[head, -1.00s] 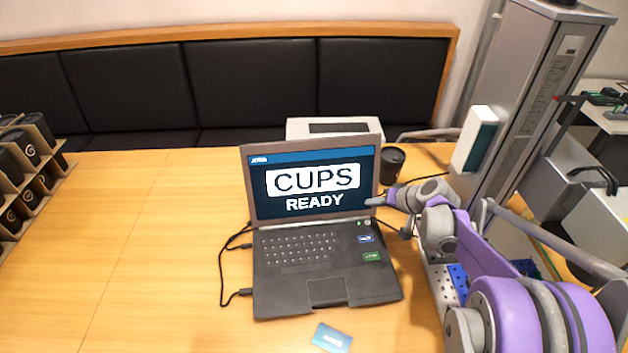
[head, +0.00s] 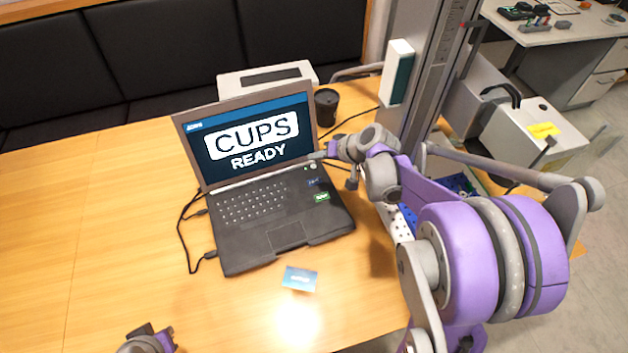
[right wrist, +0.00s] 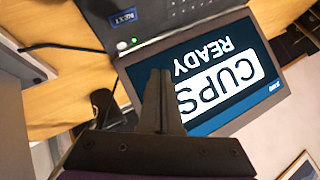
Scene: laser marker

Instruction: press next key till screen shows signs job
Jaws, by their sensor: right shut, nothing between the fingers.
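The open laptop (head: 285,236) stands on the wooden table, and its screen (head: 225,172) reads "CUPS READY". The screen also shows upside down in the right wrist view (right wrist: 240,58). The blue NEXT key (head: 314,183) is at the right of the keyboard deck, above a green key (head: 322,197); its label reads in the right wrist view (right wrist: 122,17). My right gripper (head: 318,155) is shut and empty, by the screen's lower right corner, above and behind the NEXT key. Part of my left arm (head: 147,341) shows at the bottom edge; its fingers are not clear.
A blue card (head: 300,278) lies in front of the laptop. A black cup (head: 326,106) and a white box (head: 266,79) stand behind it. Cables run along its left side. A tall grey column machine (head: 425,75) stands at the right. The table's left part is clear.

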